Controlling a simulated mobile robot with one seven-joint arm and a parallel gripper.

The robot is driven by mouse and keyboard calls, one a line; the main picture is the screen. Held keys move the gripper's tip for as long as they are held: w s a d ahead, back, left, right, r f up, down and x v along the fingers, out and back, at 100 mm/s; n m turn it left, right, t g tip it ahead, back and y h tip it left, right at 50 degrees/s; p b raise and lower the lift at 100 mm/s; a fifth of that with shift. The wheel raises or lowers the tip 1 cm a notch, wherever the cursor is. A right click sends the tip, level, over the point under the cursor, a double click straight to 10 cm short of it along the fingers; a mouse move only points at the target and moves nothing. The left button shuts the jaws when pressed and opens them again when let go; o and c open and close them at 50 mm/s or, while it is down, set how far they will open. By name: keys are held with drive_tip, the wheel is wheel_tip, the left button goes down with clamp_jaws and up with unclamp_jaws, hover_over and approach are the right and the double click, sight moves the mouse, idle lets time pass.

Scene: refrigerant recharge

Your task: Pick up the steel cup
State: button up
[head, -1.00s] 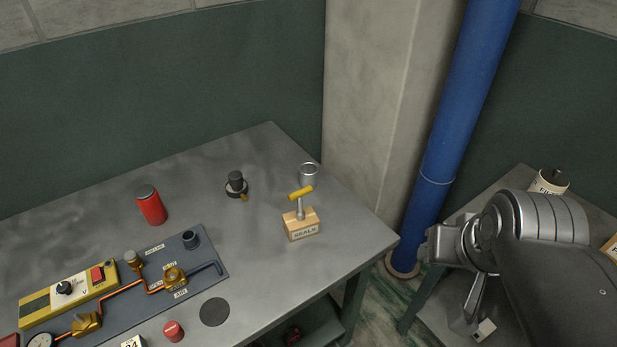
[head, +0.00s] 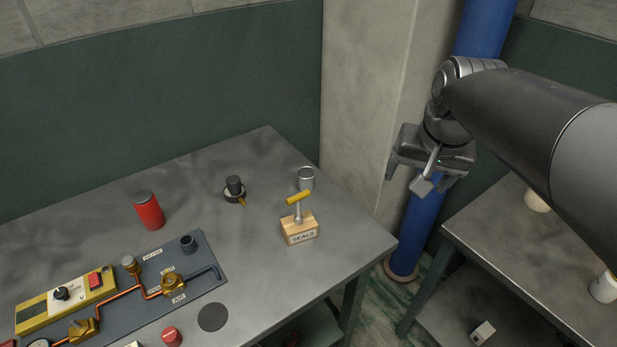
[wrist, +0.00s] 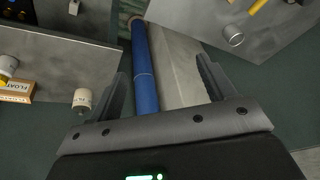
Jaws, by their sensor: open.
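The steel cup (head: 306,178) stands upright near the back right corner of the metal table, just behind the seals block. It also shows in the wrist view (wrist: 234,36), at the upper right. My gripper (head: 425,182) is in the air to the right of the table, in front of the blue pipe and well apart from the cup. In the wrist view its two fingers (wrist: 164,82) are spread wide with nothing between them.
The wooden block marked SEALS (head: 299,229), with a yellow-handled tool, stands close in front of the cup. A dark fitting (head: 234,187) and a red can (head: 149,211) stand farther left. The blue pipe (head: 482,30) rises beside the wall column (head: 362,90). A second table (head: 520,235) is at right.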

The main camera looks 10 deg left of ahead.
drive_tip(key=w+a+f+g, duration=0.1)
drive_tip(key=w+a, duration=0.5)
drive_tip(key=w, duration=0.5)
drive_tip(key=m+g, duration=0.2)
drive_tip(key=g, duration=0.1)
hover_over(306, 177)
drive_tip(key=s, duration=0.3)
drive_tip(key=shift+h, duration=0.3)
drive_tip(key=f, duration=2)
drive_tip(key=shift+s+d+f, duration=0.15)
drive_tip(key=shift+d+f, duration=0.15)
drive_tip(key=shift+f, duration=0.1)
drive_tip(key=shift+w+f, duration=0.25)
drive_tip(key=shift+f, duration=1.3)
drive_tip(key=shift+w+f, duration=0.2)
drive_tip(key=shift+f, duration=1.3)
drive_tip(key=shift+c, duration=0.3)
drive_tip(key=c, duration=1)
drive_tip(key=shift+r, duration=0.1)
